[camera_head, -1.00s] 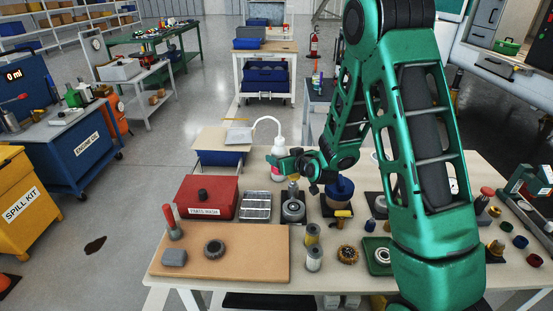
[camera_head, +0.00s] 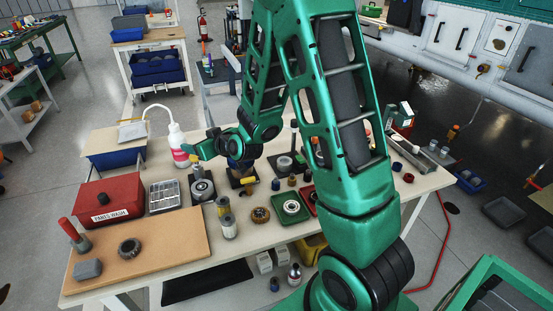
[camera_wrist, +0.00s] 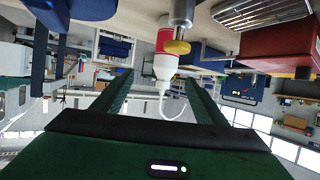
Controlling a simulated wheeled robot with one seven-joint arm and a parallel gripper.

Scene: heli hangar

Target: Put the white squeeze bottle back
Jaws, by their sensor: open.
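The white squeeze bottle (camera_head: 177,146) has a pink-red label and a thin curved white spout. It stands upright at the back edge of the workbench (camera_head: 240,208), behind the ring-shaped metal part. My gripper (camera_head: 192,152) is beside it at the right, low over the bench, and partly covers the view there. The wrist view is upside down; there the bottle (camera_wrist: 165,66) shows ahead, in line with the gap between the two open green fingers (camera_wrist: 160,100). Nothing is held. A metal post with a yellow knob (camera_wrist: 178,40) partly hides the bottle there.
A red parts-wash box (camera_head: 108,199), a metal slotted tray (camera_head: 164,196) and a round metal part on a black base (camera_head: 202,188) stand left and in front of my gripper. The tan mat (camera_head: 150,246) has free room.

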